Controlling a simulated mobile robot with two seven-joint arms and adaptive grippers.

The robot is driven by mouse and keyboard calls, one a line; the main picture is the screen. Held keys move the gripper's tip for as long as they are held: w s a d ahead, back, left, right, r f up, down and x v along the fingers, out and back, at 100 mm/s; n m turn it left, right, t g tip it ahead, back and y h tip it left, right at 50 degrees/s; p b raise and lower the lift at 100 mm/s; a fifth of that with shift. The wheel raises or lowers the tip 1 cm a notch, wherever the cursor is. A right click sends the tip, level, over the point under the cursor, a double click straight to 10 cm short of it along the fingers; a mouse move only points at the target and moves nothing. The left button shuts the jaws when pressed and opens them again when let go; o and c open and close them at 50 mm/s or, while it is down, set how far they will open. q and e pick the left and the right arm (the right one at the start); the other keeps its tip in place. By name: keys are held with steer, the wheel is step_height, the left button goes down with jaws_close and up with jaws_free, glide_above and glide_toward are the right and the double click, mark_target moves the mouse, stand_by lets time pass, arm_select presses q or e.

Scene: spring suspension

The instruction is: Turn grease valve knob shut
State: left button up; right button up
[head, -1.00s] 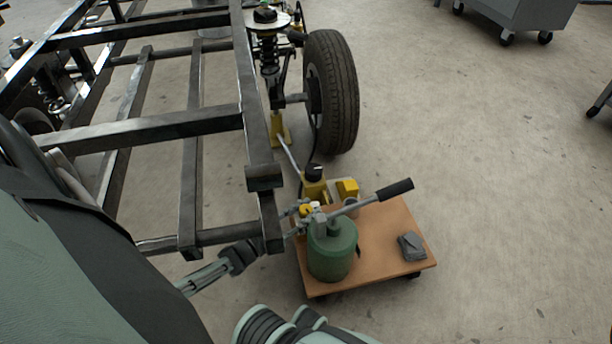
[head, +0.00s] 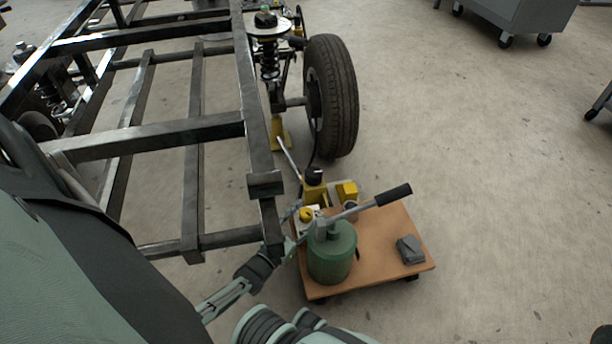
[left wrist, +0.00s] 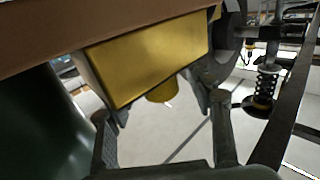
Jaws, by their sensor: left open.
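A green grease canister (head: 333,255) with a long grey pump lever and black grip (head: 393,195) stands on a brown wheeled board. A small yellow knob (head: 306,214) sits just behind the canister, on a pale base. My left gripper (head: 291,222) comes in from the lower left, beside the canister and close to the knob. In the left wrist view its fingers (left wrist: 158,108) are spread apart with nothing held. A yellow block (left wrist: 150,62) with a yellow round part (left wrist: 161,92) under it shows just beyond the fingertips. Contact cannot be told. My right gripper is not seen.
The dark steel frame (head: 150,137) fills the left, its corner right by my left gripper. A tyre (head: 332,95) and a coil spring (head: 269,62) stand behind the board (head: 385,240). A grey box (head: 409,250) lies on it.

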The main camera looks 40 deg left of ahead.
mark_target(302, 219)
arm_select(q)
steer(key=s, duration=1.2)
steer(key=shift+d, duration=0.1)
steer(key=w+p, duration=0.2)
steer(key=w, duration=0.2)
steer(key=shift+w, duration=0.25)
steer(key=w+b, duration=0.1)
steer(key=w, duration=0.6)
steer(key=shift+w+b, duration=0.25)
steer(key=shift+b, duration=0.15)
steer(key=shift+c, duration=0.5)
